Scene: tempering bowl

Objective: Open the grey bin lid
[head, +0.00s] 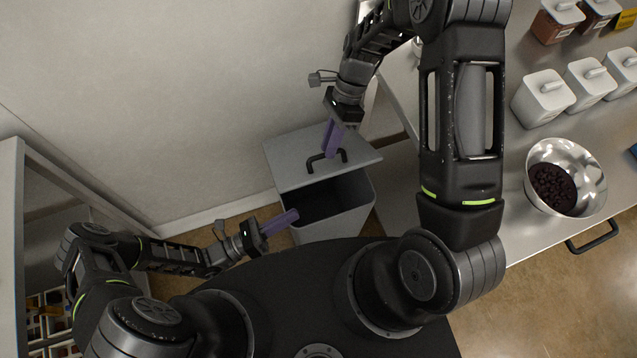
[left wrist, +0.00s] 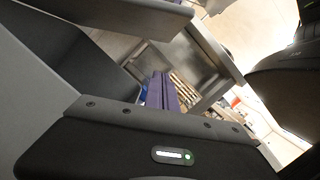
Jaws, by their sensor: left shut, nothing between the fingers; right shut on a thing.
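The grey bin (head: 350,222) stands on the floor in the middle of the head view. Its grey lid (head: 365,155) sits at the back with the front of the dark opening uncovered. A black bar handle (head: 311,164) is on the lid. My right gripper (head: 330,150) reaches down from above and is shut on this handle. My left gripper (head: 292,217) is shut and empty at the bin's front left rim. Its purple fingers also show in the left wrist view (left wrist: 162,92). The fingertips of the right gripper partly hide the handle.
A steel counter (head: 510,195) on the right holds a metal bowl (head: 590,165) of dark pieces and several white lidded containers (head: 543,97). A grey shelf frame (head: 12,230) stands at the left. A pale wall (head: 150,100) is behind the bin.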

